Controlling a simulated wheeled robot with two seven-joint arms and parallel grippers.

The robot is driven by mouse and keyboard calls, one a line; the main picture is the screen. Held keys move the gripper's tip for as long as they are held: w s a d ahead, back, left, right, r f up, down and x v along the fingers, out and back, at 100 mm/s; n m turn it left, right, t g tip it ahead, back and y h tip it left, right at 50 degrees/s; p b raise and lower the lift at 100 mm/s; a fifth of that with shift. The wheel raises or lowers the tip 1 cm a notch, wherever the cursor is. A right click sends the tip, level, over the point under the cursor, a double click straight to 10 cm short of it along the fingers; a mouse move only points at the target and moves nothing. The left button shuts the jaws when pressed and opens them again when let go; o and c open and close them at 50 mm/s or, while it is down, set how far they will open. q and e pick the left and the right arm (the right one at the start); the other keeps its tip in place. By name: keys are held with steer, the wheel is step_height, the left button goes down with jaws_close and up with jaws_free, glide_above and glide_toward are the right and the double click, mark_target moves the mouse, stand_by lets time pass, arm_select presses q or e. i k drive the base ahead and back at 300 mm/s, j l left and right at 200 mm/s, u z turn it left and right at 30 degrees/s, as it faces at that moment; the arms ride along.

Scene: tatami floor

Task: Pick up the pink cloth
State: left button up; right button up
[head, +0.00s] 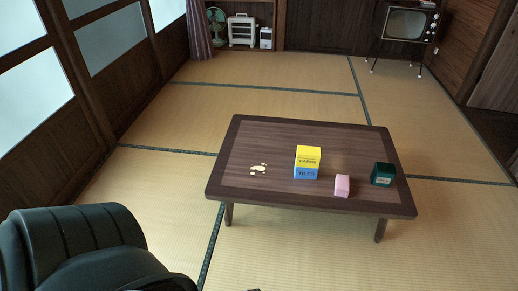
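A small pink item (342,186), block-like in shape and likely the folded pink cloth, sits near the front edge of the low dark wooden table (275,135), right of its middle. It stands apart from the yellow and blue boxes on its left and the dark green box on its right. Neither of my grippers can be made out in the head view.
A yellow box (308,155) rests on a blue box (305,173). A dark green box (383,174) stands at the table's right. Tatami (300,250) before the table is clear.

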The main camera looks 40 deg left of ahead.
mark_target(342, 183)
steer(key=i+l+u, duration=0.1)
steer(key=i+u, duration=0.3)
steer(key=i, duration=0.15)
steer(key=i+l+u, duration=0.35)
steer(key=i, duration=0.15)
steer(key=i+l+u, duration=0.4)
steer(key=i+j, duration=0.1)
